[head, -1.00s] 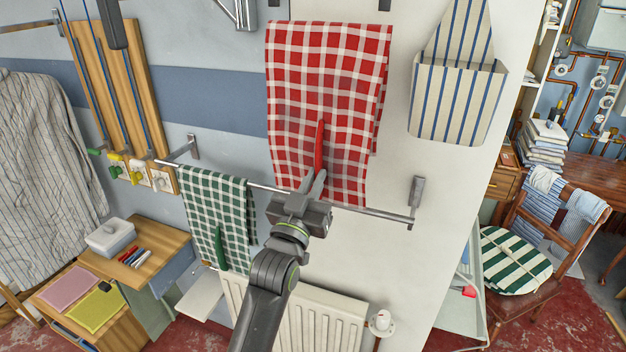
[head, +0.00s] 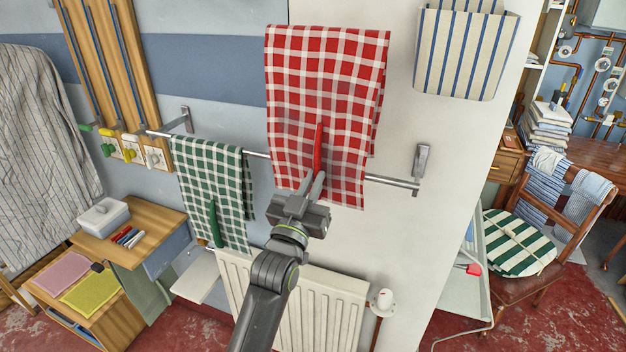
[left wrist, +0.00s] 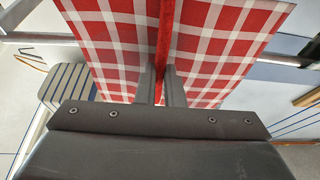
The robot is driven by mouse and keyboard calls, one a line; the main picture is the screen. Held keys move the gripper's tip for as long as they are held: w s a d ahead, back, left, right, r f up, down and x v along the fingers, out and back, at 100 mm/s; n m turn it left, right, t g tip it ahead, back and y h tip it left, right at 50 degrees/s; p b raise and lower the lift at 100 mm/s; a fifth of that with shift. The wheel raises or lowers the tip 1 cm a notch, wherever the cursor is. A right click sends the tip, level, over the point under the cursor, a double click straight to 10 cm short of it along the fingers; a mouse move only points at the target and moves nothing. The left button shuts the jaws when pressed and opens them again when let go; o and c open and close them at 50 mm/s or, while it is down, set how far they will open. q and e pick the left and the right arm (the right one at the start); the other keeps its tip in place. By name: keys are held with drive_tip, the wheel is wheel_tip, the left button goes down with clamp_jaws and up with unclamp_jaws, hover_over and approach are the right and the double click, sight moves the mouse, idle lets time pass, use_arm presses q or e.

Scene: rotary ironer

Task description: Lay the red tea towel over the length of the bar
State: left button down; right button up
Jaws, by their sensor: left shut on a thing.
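The red and white checked tea towel (head: 330,90) hangs folded, its fold at the top, well above the bar (head: 392,182). Its lower part crosses in front of the bar and hides that stretch; I cannot tell whether a rear layer lies behind the bar. My left gripper (head: 318,182) is shut on the upright red grip piece (head: 319,147) on the towel's front. The left wrist view shows the fingers (left wrist: 160,84) around this red strip, the towel (left wrist: 225,40) close ahead and the bar (left wrist: 25,38) to either side. My right gripper is out of view.
A green checked towel (head: 213,185) hangs on the bar's left part. Wall brackets (head: 421,160) hold the bar. A radiator (head: 310,305) is below. A striped wall pouch (head: 465,50) is at upper right, and a wooden side table (head: 160,237) at lower left.

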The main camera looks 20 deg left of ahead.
use_arm(q)
wheel_tip(320, 180, down, 26)
drive_tip(key=b, duration=2.1)
drive_tip(key=shift+b, duration=0.3)
drive_tip(key=shift+f+b, duration=0.4)
drive_tip(key=shift+f, duration=0.1)
drive_tip(key=c, duration=1.5)
unclamp_jaws()
